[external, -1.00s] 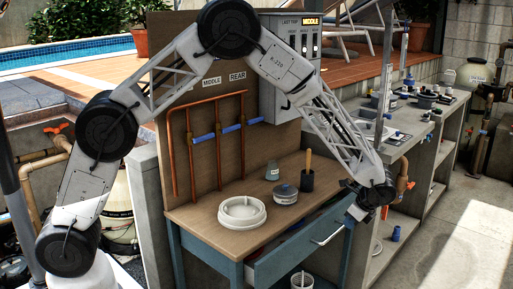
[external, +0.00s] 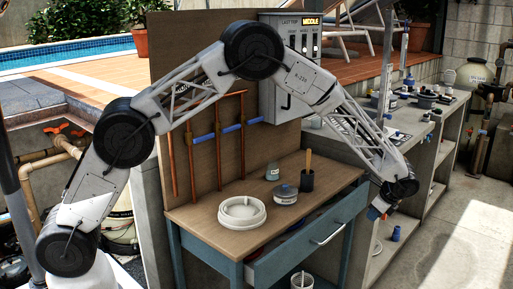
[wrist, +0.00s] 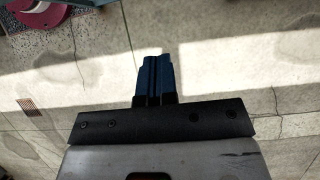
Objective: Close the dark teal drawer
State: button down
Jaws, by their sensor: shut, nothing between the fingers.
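The dark teal drawer (external: 292,257) is in the workbench at the centre of the external view. It stands partly pulled out, with a dark gap showing behind its front panel. Its pale bar handle (external: 328,234) is on the front. My gripper (external: 376,213) is to the right of the drawer, apart from the handle, with its fingers pointing down. In the wrist view my blue fingers (wrist: 157,75) are together and empty above the concrete floor. The drawer cannot be made out clearly in the wrist view.
A white bucket (external: 302,281) stands below. A concrete counter (external: 425,150) is at right. The floor in front is clear.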

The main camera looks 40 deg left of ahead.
aim_at(340, 221)
jog(key=a+f, duration=0.8)
jog(key=shift+a, duration=0.15)
dwell(0.5)
jog(key=a, duration=0.4)
jog(key=shift+s+a, duration=0.1)
jog(key=shift+a, duration=0.5)
jog(key=shift+f, duration=0.1)
jog(key=shift+d+f, duration=0.1)
jog(key=shift+d, duration=0.05)
